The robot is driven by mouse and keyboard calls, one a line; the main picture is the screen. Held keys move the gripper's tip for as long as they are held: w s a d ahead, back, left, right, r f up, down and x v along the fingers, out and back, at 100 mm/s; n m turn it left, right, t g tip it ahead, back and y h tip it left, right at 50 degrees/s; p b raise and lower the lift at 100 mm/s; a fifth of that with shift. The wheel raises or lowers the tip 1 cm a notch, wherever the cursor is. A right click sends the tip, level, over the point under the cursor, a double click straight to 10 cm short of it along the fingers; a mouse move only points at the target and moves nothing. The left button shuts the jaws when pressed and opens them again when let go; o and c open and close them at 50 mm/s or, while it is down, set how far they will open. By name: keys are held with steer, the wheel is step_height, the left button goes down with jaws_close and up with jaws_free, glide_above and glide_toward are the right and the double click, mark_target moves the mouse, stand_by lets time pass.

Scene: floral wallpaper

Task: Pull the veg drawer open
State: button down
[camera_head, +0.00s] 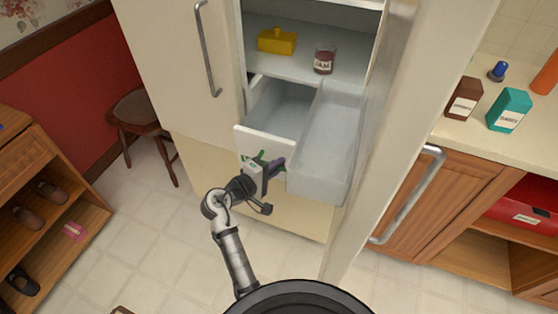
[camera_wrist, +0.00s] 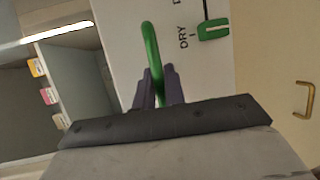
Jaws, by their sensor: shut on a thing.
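The veg drawer is a white drawer low in the open fridge, and its front (camera_head: 250,143) stands out from the fridge body with part of its grey inside (camera_head: 285,105) showing. Its front carries a green handle (camera_wrist: 151,42) and a green slider (camera_wrist: 214,30) beside the word DRY in the wrist view. My gripper (camera_head: 270,170) is at the drawer front with its dark fingers closed around the green handle; they also show in the wrist view (camera_wrist: 158,88). In the head view the gripper hides much of the handle.
A pale bin (camera_head: 335,135) sits right of the drawer, beside the open fridge door (camera_head: 400,110). A yellow butter dish (camera_head: 277,41) and a jam jar (camera_head: 324,59) stand on the shelf above. A stool (camera_head: 140,110) and shoe rack (camera_head: 50,170) are left.

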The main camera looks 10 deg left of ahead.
steer(key=shift+s+a, duration=0.1)
steer(key=shift+s, duration=0.15)
steer(key=c, duration=1.5)
jaws_free()
steer(key=b+v, duration=0.3)
steer(key=v, duration=1)
steer(key=shift+s+a+r, duration=0.1)
steer(key=shift+s+a, duration=0.1)
steer(key=shift+s, duration=0.15)
